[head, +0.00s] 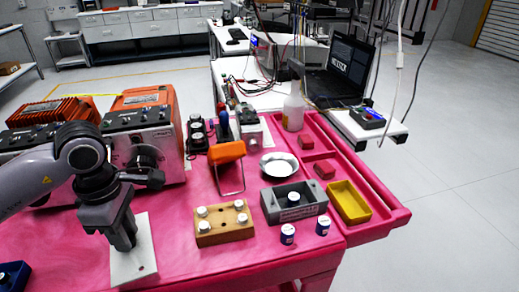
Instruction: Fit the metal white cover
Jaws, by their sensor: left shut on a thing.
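A flat, pale white rectangular plate (143,268), which looks like the metal white cover, is at the left front of the pink table. It has a small dark spot near its front end. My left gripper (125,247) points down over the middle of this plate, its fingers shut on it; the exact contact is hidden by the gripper. Two large orange and grey servo units (150,125) and (60,112) stand at the back left, behind my left arm. My right gripper is not in view.
A wooden block (225,232) holds several white-topped pieces. Near it are a grey tray (271,212), two blue-and-white cylinders (288,234) and (323,226), a yellow bin (348,201), a metal dish (279,164) and an orange-topped stand (227,152). A blue bin (14,276) sits front left.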

